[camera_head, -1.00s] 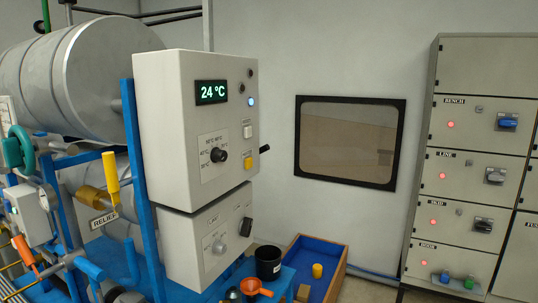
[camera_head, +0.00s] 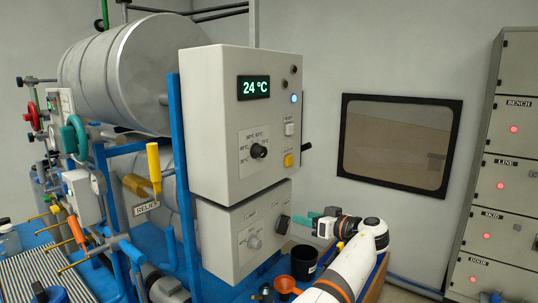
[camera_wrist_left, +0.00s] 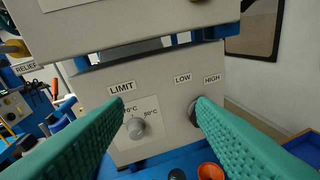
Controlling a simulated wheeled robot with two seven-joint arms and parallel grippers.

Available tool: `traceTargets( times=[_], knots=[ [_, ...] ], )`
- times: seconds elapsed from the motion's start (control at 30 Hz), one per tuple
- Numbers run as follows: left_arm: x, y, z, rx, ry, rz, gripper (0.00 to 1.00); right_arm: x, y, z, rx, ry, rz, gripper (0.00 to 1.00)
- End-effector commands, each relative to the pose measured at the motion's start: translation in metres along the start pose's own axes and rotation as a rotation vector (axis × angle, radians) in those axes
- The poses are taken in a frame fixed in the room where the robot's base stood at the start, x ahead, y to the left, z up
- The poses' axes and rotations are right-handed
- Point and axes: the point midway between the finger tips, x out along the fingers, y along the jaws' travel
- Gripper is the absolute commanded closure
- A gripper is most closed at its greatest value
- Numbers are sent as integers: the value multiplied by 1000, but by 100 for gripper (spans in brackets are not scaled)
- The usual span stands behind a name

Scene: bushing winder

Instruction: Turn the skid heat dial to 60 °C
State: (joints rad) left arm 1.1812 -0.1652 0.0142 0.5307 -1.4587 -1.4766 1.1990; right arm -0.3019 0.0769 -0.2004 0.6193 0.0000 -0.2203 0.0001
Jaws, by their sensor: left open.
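The black heat dial (camera_head: 259,151) sits on a white temperature scale on the upper grey control box. The green display (camera_head: 254,87) above it reads 24 °C. My left gripper (camera_head: 318,222) is open and empty in front of the lower box (camera_head: 235,220), below and right of the dial. In the left wrist view its teal fingers (camera_wrist_left: 161,105) spread wide, facing the grey LIMIT knob (camera_wrist_left: 136,128). The right fingertip partly covers the black LOW/HIGH knob (camera_wrist_left: 195,112). The upper dial is outside the wrist view. My right gripper is not in view.
A white button (camera_head: 289,129) and a yellow button (camera_head: 289,160) sit right of the dial. A black cup (camera_head: 304,262) and an orange funnel (camera_head: 284,284) stand below the boxes. The yellow RELIEF lever (camera_head: 154,168) and blue frame are at the left.

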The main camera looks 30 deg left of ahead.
Motion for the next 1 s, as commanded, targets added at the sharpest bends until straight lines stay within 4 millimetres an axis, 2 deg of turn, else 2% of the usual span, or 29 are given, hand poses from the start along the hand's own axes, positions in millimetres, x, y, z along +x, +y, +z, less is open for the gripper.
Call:
traceTargets(
  times=[0.03, 0.1, 0.2, 0.3, 0.47, 0.8, 1.0],
  knots=[
    [-12, 13, 46, -100, -40, 47, 49, 0, -1, 0, 0, 0, -1, 100],
    [-25, 33, 93, -220, -90, 113, 49, 0, -2, 0, 1, 0, -2, 100],
    [-41, 55, 136, -343, -139, 176, 49, 1, -3, 0, 0, 0, -3, 100],
    [-48, 68, 156, -407, -166, 209, 49, 0, -4, 0, 0, 0, -5, 100],
    [-38, 75, 163, -424, -170, 221, 49, -4, -4, 0, 0, 0, -5, 100],
    [25, 91, 173, -420, -170, 221, 49, -28, -5, 3, -1, -2, -5, 100],
    [54, 98, 175, -419, -171, 218, 49, -38, -5, 4, -1, -2, -5, 100]
  ],
)
